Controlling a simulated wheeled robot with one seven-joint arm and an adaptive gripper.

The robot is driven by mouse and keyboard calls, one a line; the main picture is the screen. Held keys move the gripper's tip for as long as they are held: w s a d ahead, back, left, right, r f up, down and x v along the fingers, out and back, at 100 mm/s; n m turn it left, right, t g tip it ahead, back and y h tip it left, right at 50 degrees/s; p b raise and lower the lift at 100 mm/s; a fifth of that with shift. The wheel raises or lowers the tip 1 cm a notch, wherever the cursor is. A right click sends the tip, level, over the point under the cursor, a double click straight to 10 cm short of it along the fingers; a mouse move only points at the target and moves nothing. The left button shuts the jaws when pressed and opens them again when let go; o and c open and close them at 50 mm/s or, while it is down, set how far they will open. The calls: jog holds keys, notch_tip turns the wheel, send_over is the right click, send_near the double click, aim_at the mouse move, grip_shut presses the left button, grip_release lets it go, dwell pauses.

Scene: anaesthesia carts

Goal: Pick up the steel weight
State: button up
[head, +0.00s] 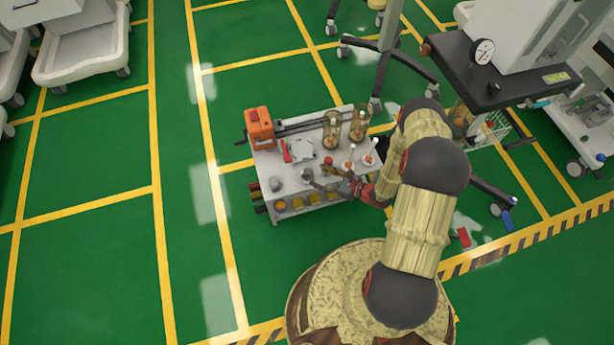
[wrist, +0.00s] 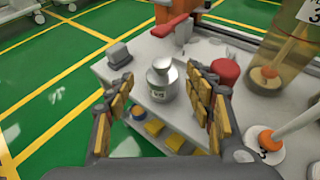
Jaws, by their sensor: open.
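The steel weight (wrist: 161,82) is a shiny silver, bottle-shaped piece with a knob on top and a small label. It stands upright near the front edge of the grey-white cart top (wrist: 255,118). It also shows small in the head view (head: 308,174). My gripper (wrist: 160,88) is open, with one finger on either side of the weight in the wrist view. The fingers look apart from it, and how far it lies beyond the fingertips is hard to tell. In the head view my gripper (head: 322,183) is low over the cart's front edge.
A grey block (wrist: 118,53) stands left of the weight. A red round object (wrist: 224,72) is close behind the right finger. A glass cylinder (wrist: 292,50) and a white stand with an orange ball (wrist: 268,140) are at right. An orange box (head: 260,128) stands at the cart's back left.

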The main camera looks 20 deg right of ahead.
aim_at(310, 173)
jog(key=shift+w, duration=0.35)
jog(key=b+x, duration=0.1)
jog(key=x, duration=0.1)
jog(key=b+x, duration=0.1)
jog(key=x, duration=0.1)
jog(key=b+x, duration=0.1)
jog(key=x, duration=0.1)
jog(key=shift+s+f, duration=0.15)
jog(key=shift+f, duration=0.1)
jog(key=shift+w+a+f+b, duration=0.1)
jog(key=shift+w+a+b, duration=0.3)
jog(key=shift+w, duration=0.15)
jog(key=shift+c, duration=1.3)
jog(key=shift+s, duration=0.1)
grip_shut()
jog(key=shift+f, duration=0.1)
